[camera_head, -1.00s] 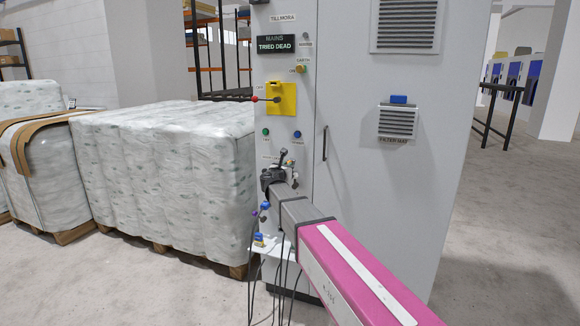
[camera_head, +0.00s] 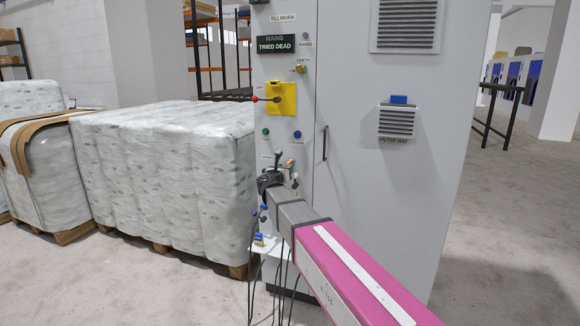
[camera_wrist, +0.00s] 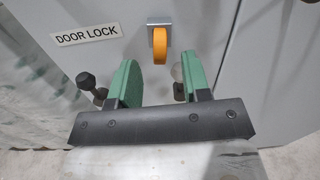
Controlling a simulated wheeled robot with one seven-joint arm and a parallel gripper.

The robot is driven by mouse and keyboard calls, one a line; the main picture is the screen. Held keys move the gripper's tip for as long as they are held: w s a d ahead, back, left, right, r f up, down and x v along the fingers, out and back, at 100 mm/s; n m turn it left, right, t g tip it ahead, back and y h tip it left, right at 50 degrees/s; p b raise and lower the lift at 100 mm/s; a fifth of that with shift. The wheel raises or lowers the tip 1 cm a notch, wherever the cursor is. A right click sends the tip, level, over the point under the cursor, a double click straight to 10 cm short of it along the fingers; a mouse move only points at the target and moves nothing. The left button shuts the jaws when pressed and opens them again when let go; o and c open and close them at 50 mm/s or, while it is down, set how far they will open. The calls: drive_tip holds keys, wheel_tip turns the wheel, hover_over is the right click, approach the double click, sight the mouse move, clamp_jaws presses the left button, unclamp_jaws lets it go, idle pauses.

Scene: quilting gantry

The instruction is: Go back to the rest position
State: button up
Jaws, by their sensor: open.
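My gripper (camera_wrist: 159,80) is open, its two green fingers apart with nothing held between them. Beyond the fingertips, an orange door-lock handle (camera_wrist: 160,48) sits on a metal plate on the cabinet, beside a DOOR LOCK label (camera_wrist: 87,35). The handle appears between the fingers in the picture, and a gap seems to separate them. In the head view my gripper (camera_head: 278,158) is small, at the end of my outstretched arm in front of the cabinet's lower left panel. The small orange handle (camera_head: 291,163) shows just to its right.
The tall grey cabinet (camera_head: 370,190) stands close ahead, with a yellow switch plate (camera_head: 282,98), a red-tipped lever and a vertical door handle (camera_head: 324,143). Wrapped bales (camera_head: 165,170) on pallets stand left. Black cables hang below my arm. Floor (camera_head: 510,230) is clear at right.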

drive_tip(key=d+v, duration=0.1)
drive_tip(key=v, duration=0.7)
drive_tip(key=s+d+f+m+g, duration=0.5)
drive_tip(key=s+d+f+m, duration=0.1)
drive_tip(key=d+f+m, duration=0.35)
drive_tip(key=s+d+f+m+g, duration=0.55)
drive_tip(key=d+f+m, duration=0.25)
drive_tip(key=d+f, duration=0.3)
drive_tip(key=s+d+f+m+g+y, duration=0.2)
drive_tip(key=s+f+m+g+y, duration=0.1)
drive_tip(key=s+f+m, duration=0.2)
drive_tip(key=s+d+f+m+g+y, duration=0.2)
drive_tip(key=s+f+m, duration=0.4)
drive_tip(key=s+m, duration=0.4)
drive_tip(key=shift+s+d+g+y, duration=0.2)
drive_tip(key=shift+s+g+y, duration=0.4)
drive_tip(key=shift+g+y, duration=0.25)
